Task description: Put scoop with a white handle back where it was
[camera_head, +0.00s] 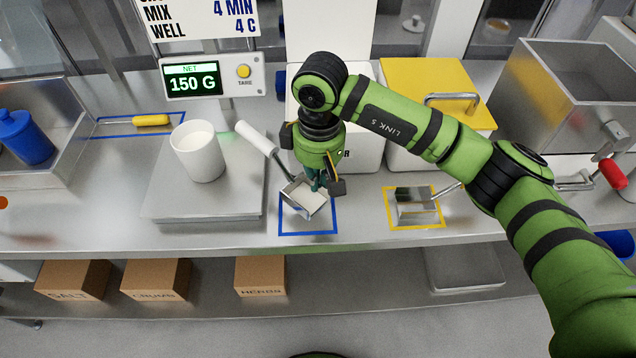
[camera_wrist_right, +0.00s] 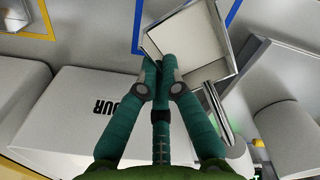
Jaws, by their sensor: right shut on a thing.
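The scoop (camera_head: 304,199) has a square metal pan, pale inside, and a white handle (camera_head: 255,137) that points up and to the left. My right gripper (camera_head: 320,184) reaches down from above and is shut on the pan's edge. The pan overlaps the blue outlined square (camera_head: 307,233) on the counter; I cannot tell whether it touches the counter. In the right wrist view the pan (camera_wrist_right: 192,38) lies at my fingertips (camera_wrist_right: 160,68), with its handle (camera_wrist_right: 230,143) on the right. My left gripper is out of view.
A scale (camera_head: 203,208) carries a white cup (camera_head: 198,158) and its display (camera_head: 192,83) reads 150 G. A second metal scoop (camera_head: 416,205) lies in a yellow outlined square. A white bin and a yellow-lidded bin (camera_head: 425,78) stand behind. Boxes (camera_head: 260,276) sit on the lower shelf.

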